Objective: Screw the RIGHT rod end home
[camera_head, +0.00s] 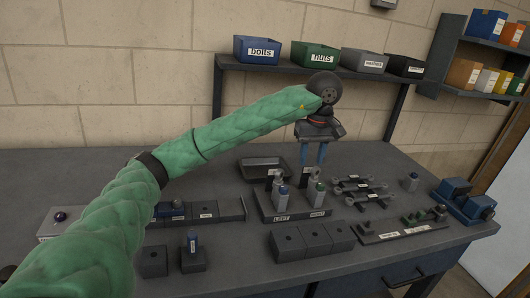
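A dark fixture (297,215) with LEFT and RIGHT labels stands on the table at the middle. A grey upright piece with a blue top (282,198) is at its left station. A similar piece with a green top (318,193) is at its right station. Small parts with pale labels stand behind both; which is the rod end, and how deep it sits, I cannot tell. My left gripper (313,163) points down above and behind the right station. Its two blue fingers are apart, with nothing visible between them. My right gripper is not in view.
Several wrenches (360,189) lie right of the fixture. An empty dark tray (263,168) lies behind it, and dark blocks (314,240) in front. A blue device (463,200) is at the right edge. Labelled bins (316,56) stand on the shelf behind my arm.

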